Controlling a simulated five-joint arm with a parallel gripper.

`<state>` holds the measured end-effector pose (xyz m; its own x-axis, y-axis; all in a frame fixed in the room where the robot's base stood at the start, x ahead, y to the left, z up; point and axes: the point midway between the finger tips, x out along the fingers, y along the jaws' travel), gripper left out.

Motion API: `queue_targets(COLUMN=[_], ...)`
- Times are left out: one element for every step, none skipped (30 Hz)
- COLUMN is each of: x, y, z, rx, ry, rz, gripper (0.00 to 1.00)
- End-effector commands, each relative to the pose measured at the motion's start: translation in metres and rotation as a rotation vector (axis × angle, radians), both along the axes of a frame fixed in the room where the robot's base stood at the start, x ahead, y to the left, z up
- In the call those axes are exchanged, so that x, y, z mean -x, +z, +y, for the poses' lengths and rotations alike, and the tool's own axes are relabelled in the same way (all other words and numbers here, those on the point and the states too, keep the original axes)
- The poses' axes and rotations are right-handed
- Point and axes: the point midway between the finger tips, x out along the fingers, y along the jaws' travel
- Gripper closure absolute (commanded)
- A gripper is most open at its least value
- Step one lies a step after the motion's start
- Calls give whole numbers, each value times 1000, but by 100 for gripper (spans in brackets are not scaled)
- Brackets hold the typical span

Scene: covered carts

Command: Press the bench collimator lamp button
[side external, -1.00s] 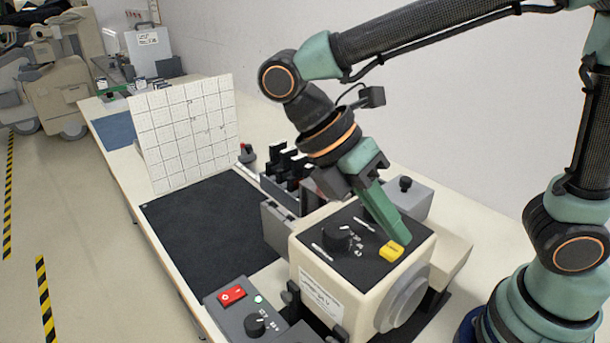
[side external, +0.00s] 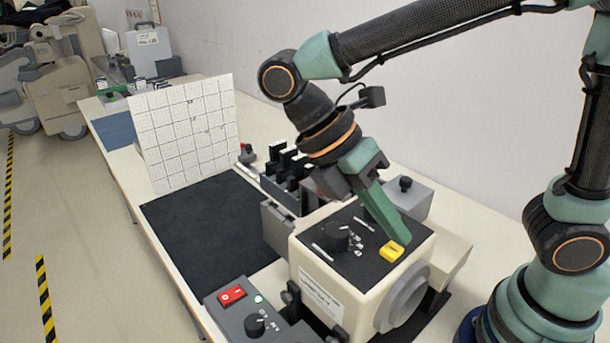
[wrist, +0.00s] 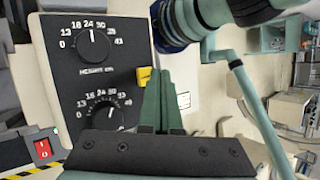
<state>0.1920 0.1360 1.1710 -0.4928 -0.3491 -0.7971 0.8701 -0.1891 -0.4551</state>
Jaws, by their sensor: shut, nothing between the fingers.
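The collimator (side external: 310,257) is a cream box on the bench with a dark top panel, a black knob (side external: 336,237) and a yellow button (side external: 392,251) near the panel's right corner. My gripper (side external: 400,236) is shut and empty, its green fingers slanting down to the button's upper side. In the wrist view, the fingertips (wrist: 157,74) lie beside the yellow button (wrist: 143,76) and partly cover it. I cannot tell whether they touch it. Two dials (wrist: 92,44) show on the panel there.
A control box (side external: 245,310) with a red switch and a lit green lamp stands at the front. A white grid board (side external: 185,130) stands behind a dark mat (side external: 205,230). A grey box with a black knob (side external: 405,190) is close behind my fingers.

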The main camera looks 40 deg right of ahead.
Motion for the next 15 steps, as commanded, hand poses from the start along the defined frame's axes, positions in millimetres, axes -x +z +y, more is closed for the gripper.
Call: queue_targets(x=[0,0,0,0,0,0,0,0,0,0,0,0,0,0,-1], y=[0,0,0,0,0,0,0,0,0,-1,-1,-2,-3,-4,-6], z=[0,0,0,0,0,0,0,0,0,0,0,0,0,-1,-1], rx=[0,0,0,0,0,0,0,0,0,0,0,0,-1,-1,-2], ry=[0,0,0,0,0,0,0,0,0,0,0,0,-1,-1,-2], rz=[0,0,0,0,0,0,0,0,0,1,1,1,1,2,1], gripper=[100,100,100,100,100,100,100,100,100,100,100,100,100,100,100])
